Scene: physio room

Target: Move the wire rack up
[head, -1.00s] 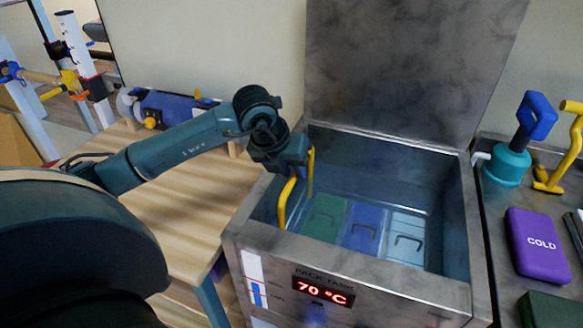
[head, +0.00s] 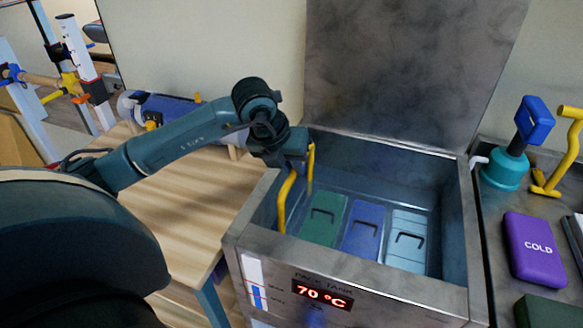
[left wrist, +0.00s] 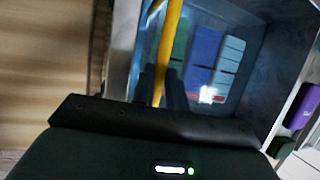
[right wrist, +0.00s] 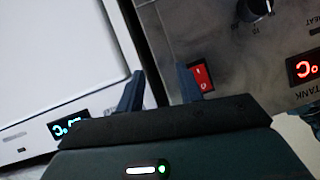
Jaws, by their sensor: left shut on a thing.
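The wire rack's yellow handle (head: 288,198) rises along the left side of the open steel tank (head: 362,283). My left gripper (head: 306,160) is shut on its upper part. The yellow bar (left wrist: 170,50) also runs up from my left fingers in the left wrist view. Inside the tank lie a green pack (head: 325,222), a blue pack (head: 362,230) and a light blue pack (head: 407,242), each with a dark handle. The rack's wires cannot be made out. My right gripper (right wrist: 160,90) is open and empty by a red switch (right wrist: 201,76).
The tank's raised lid (head: 410,65) stands behind it. Its display (head: 322,293) reads 70 °C. A wooden table (head: 180,205) lies left. A purple COLD pack (head: 535,248) and a teal pump-like item (head: 506,168) sit on the right counter.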

